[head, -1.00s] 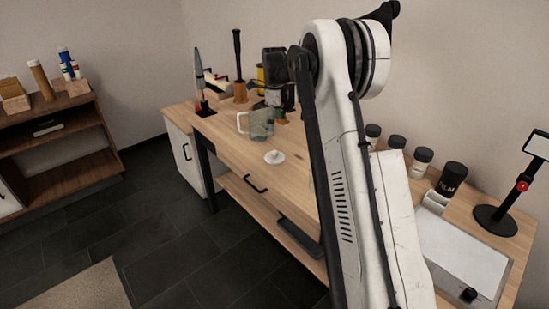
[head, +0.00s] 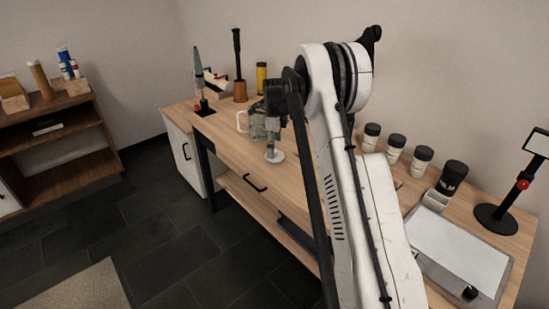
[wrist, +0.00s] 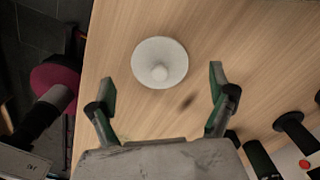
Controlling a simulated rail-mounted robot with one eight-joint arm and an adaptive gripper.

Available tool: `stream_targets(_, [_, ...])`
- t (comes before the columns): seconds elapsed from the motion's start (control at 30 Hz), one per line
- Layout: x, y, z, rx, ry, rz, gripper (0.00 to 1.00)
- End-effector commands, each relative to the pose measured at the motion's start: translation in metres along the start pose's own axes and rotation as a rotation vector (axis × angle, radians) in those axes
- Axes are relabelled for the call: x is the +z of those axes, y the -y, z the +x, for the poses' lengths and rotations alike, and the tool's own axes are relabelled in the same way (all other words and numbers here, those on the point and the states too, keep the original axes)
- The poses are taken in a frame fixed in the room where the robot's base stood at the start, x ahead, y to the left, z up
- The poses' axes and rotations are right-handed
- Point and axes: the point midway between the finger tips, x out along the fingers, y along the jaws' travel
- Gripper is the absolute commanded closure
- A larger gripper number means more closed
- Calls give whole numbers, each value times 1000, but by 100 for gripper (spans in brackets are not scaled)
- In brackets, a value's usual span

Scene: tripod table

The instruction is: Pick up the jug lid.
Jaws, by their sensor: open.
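The jug lid (head: 276,157) is a white disc with a round knob, lying flat on the wooden table. In the wrist view the lid (wrist: 158,55) is knob up, just ahead of the fingertips and roughly centred between them. My gripper (wrist: 161,80) is open and empty, its two green-padded fingers apart. In the head view my gripper (head: 271,143) is above the lid and hides part of it; its exact height is hard to tell. The clear jug (head: 242,122) with a white handle stands behind, partly hidden by my gripper.
Several dark-lidded jars (head: 395,147) stand along the back right. A flat grey-white panel (head: 455,250) and a black stand (head: 495,218) are at the right. A tool in a wooden holder (head: 239,90) is at the back left. The table front is clear.

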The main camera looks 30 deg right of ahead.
Motion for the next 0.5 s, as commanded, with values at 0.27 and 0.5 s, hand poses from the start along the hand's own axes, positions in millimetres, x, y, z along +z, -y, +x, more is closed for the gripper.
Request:
stream_targets(0.27, [0, -1, 32, 0, 0, 0, 12])
stream_targets(0.5, [0, 0, 32, 0, 0, 0, 18])
